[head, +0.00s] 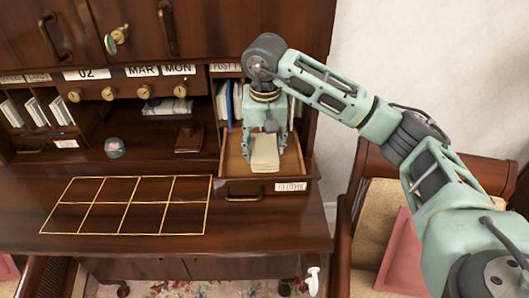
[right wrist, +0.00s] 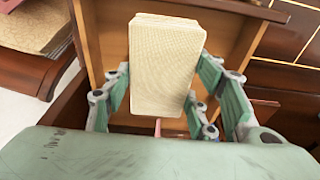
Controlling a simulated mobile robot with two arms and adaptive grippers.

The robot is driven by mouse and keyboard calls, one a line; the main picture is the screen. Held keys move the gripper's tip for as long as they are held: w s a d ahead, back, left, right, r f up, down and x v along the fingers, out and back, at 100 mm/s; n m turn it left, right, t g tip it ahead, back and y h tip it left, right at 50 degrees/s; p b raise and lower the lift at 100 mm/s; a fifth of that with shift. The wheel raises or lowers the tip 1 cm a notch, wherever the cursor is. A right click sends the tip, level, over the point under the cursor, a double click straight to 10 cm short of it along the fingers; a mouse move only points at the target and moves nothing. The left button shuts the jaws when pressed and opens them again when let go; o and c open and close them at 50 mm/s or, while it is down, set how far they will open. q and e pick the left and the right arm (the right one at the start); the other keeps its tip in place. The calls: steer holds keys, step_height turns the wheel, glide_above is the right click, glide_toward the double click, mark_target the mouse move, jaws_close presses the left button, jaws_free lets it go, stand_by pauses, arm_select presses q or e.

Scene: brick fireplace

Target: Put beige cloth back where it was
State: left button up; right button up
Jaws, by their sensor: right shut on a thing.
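The beige cloth (head: 265,156) is a folded, thick rectangular block. My right gripper (head: 266,146) is shut on it, with fingers on both sides, pointing down from above. The open wooden drawer (head: 236,189), labelled as cloths, is directly below and around the cloth. In the right wrist view, the cloth (right wrist: 164,62) stands between the fingers (right wrist: 163,85), with the drawer's bare wooden floor (right wrist: 112,30) behind it. I cannot tell whether the cloth touches the drawer floor. My left gripper is not in view.
The dark desk top (head: 120,240) has a gold-lined grid (head: 137,204) left of the drawer. A glass ball (head: 115,147) and a small brown box (head: 189,139) stand under the shelves. Upright files (head: 238,100) fill the compartment behind the gripper. A cushioned chair (head: 371,224) stands at the right.

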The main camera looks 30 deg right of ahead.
mark_target(264, 147)
step_height(264, 147, down, 3)
steer(key=shift+f+p, duration=0.1)
steer(key=shift+p, duration=0.75)
steer(key=shift+w+f, duration=0.1)
steer(key=shift+f, duration=0.45)
steer(key=o, duration=1.1)
steer(key=shift+r, duration=0.5)
steer(key=r, duration=0.3)
steer(key=s+r+b, duration=0.1)
steer(key=r, duration=0.3)
steer(key=r+b, duration=0.1)
steer(key=r, duration=0.3)
steer(key=shift+s+a+r, duration=0.1)
steer(key=shift+s+a, duration=0.2)
steer(key=shift+a, duration=0.05)
